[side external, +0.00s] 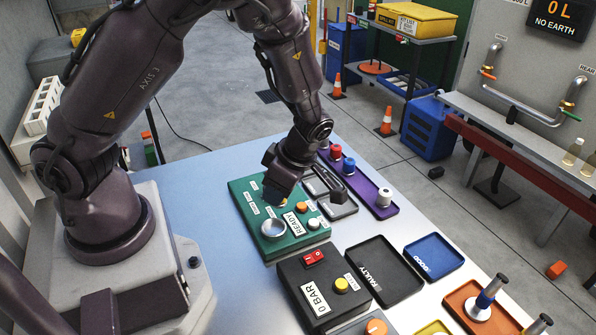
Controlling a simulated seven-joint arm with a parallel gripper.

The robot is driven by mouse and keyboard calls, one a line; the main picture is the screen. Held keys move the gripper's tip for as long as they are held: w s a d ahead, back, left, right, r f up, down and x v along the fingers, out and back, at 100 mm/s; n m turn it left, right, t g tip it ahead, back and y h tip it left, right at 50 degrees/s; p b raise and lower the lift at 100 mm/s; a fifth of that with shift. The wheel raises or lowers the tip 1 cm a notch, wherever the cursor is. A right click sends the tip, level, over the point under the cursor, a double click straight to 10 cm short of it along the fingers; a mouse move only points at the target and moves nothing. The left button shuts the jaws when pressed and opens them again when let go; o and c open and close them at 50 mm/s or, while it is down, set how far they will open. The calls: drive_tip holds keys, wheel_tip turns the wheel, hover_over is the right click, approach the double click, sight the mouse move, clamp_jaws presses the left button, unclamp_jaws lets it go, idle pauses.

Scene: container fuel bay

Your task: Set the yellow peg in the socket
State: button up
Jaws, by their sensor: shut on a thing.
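My gripper (280,192) is over the green panel box (262,250), with its jaws low near the panel's top. A small bit of the yellow peg (283,203) shows at the jaws; the rest is hidden behind them. The jaws are shut on it. A round silver socket-like ring (273,229) sits on the green panel, in front of the gripper and apart from it. I cannot tell whether the peg touches the panel.
The green panel carries a READY label, an orange button (301,207) and a white button (314,223). A black gauge box (300,270) stands in front. Black, blue and orange trays lie right; a purple tray (383,211) with several knobs lies behind.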

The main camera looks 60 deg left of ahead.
drive_tip(key=n, duration=0.2)
drive_tip(key=s+d+n+h, duration=0.1)
drive_tip(key=n, duration=0.1)
drive_tip(key=s+n+g+h, duration=0.1)
drive_tip(key=n, duration=0.1)
drive_tip(key=shift+d+r, duration=0.1)
drive_tip(key=shift+d, duration=0.05)
drive_tip(key=shift+n, duration=0.4)
drive_tip(key=shift+f, duration=2.2)
drive_tip(key=shift+f, duration=0.7)
drive_tip(key=o, duration=1.4)
wheel_tip(320, 180, up, 8)
